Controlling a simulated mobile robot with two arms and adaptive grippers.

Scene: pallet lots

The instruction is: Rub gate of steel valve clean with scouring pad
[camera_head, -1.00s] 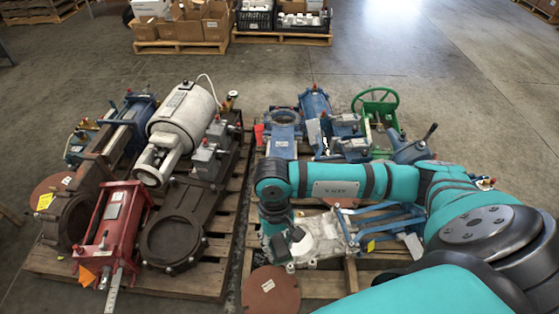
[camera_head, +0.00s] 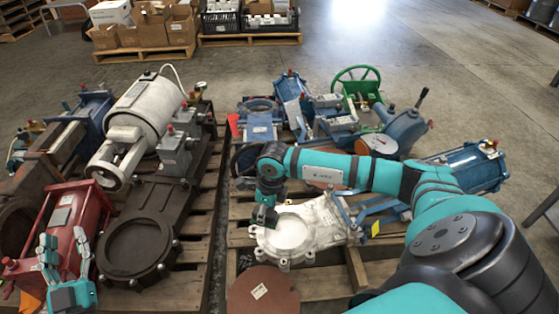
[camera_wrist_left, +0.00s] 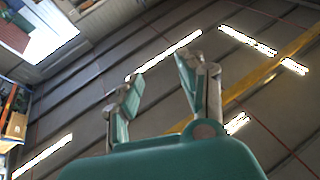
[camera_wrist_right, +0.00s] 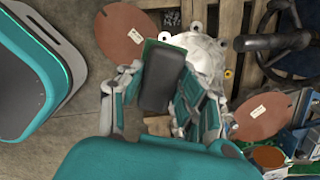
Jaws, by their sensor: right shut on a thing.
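The steel valve (camera_head: 318,222), a pale silver-white body with a round gate face (camera_head: 288,232), lies flat on the right pallet. My right gripper (camera_head: 266,203) is above the left edge of the valve, pointing down. It is shut on a dark grey block with a green edge, the scouring pad (camera_wrist_right: 162,78); whether the pad touches the valve cannot be told. Part of the valve (camera_wrist_right: 200,55) shows behind the pad in the right wrist view. My left gripper (camera_head: 68,270) is open and empty, fingers up, in front of the red valve at lower left.
A brown round disc (camera_head: 262,292) lies in front of the steel valve. Blue valves and a green handwheel (camera_head: 357,82) stand behind it. The left pallet (camera_head: 190,262) holds a dark round valve (camera_head: 137,247) and a white actuator (camera_head: 140,115). A bare floor strip separates the pallets.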

